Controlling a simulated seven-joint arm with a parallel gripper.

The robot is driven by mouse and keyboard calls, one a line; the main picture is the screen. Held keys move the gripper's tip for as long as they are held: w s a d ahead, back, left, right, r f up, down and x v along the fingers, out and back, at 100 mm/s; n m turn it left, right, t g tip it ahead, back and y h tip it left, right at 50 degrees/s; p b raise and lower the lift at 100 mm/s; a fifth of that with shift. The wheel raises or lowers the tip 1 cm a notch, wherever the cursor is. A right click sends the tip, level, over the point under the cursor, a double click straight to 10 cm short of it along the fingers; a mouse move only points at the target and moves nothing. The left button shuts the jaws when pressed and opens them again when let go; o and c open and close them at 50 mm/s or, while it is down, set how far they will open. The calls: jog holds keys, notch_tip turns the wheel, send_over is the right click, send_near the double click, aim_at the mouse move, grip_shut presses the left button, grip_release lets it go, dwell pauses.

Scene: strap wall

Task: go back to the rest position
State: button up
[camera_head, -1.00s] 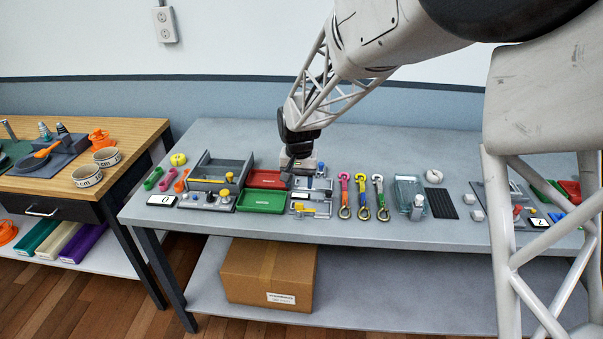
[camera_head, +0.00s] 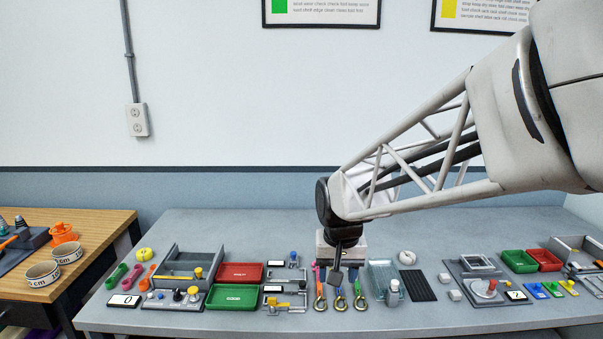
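My gripper (camera_head: 337,272) points down over the grey table, at the end of my arm reaching in from the right. It is in front of the upper parts of the colored straps with metal hooks, including a yellow one (camera_head: 358,288). I cannot tell whether it touches them. The fingers are small and dark, and I cannot tell whether they are open or shut. No held object is visible. A pale block-like part (camera_head: 352,250) shows around the wrist, partly hidden.
Left of my gripper are a red tray (camera_head: 240,272), a green tray (camera_head: 232,297) and a grey open box (camera_head: 185,265). To the right are a clear container (camera_head: 384,275) and a black ribbed mat (camera_head: 418,285). The table's back strip (camera_head: 250,225) is clear.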

jog(key=s+d+r, duration=0.1)
jog(key=s+d, duration=0.4)
jog(key=s, duration=0.6)
jog(key=s+d+r+t, duration=0.1)
jog(key=s+d, duration=0.5)
jog(key=s, duration=0.5)
jog(key=shift+r, duration=0.15)
jog(key=shift+c, duration=0.6)
